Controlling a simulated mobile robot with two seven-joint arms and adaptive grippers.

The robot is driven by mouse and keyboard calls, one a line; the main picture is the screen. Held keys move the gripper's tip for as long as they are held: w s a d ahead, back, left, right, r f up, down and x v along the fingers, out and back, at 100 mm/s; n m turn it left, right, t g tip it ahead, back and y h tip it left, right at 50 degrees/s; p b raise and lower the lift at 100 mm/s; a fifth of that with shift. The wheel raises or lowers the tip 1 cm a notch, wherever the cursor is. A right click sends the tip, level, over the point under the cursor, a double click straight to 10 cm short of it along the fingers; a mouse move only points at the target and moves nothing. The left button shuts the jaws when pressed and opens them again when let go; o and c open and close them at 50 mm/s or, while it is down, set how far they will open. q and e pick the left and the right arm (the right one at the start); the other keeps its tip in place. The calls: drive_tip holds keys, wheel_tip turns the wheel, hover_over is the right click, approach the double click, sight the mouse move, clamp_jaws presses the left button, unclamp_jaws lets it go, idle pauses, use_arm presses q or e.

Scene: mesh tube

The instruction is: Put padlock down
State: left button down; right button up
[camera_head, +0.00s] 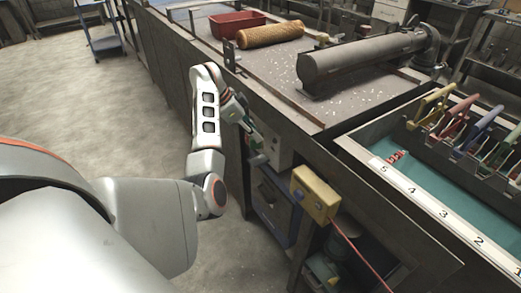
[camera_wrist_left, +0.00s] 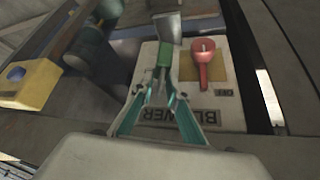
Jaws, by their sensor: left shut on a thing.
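My left gripper (camera_head: 246,124) is at the front side of the bench, close to a pale control panel. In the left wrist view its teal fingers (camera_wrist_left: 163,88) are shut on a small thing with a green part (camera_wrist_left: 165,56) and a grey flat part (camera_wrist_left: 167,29). It may be the padlock, but its shape is not clear. It is held in front of the panel; I cannot tell whether it touches it. The panel (camera_wrist_left: 151,62), marked BLOWER, has a red switch handle (camera_wrist_left: 206,66) beside the held thing. My right gripper is not in view.
A yellow box (camera_head: 315,194) with a red cable hangs on the bench front, right of the gripper. The bench top bears a red bin (camera_head: 237,23), a tan roll (camera_head: 270,35) and a grey cylinder (camera_head: 360,58). A numbered teal tray (camera_head: 480,205) with coloured handles is at right.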

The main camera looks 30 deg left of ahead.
sight(258, 147)
use_arm(q)
drive_tip(key=shift+x, duration=0.75)
drive_tip(key=shift+w+a+f, duration=0.1)
drive_tip(key=shift+a+f, duration=0.05)
drive_tip(key=shift+f, duration=0.3)
wheel_tip(258, 147, down, 5)
drive_tip(key=shift+r+b, duration=0.1)
drive_tip(key=shift+b, duration=0.9)
drive_tip(key=shift+w, duration=0.1)
drive_tip(key=c, duration=2.3)
unclamp_jaws()
drive_tip(key=shift+o, duration=0.3)
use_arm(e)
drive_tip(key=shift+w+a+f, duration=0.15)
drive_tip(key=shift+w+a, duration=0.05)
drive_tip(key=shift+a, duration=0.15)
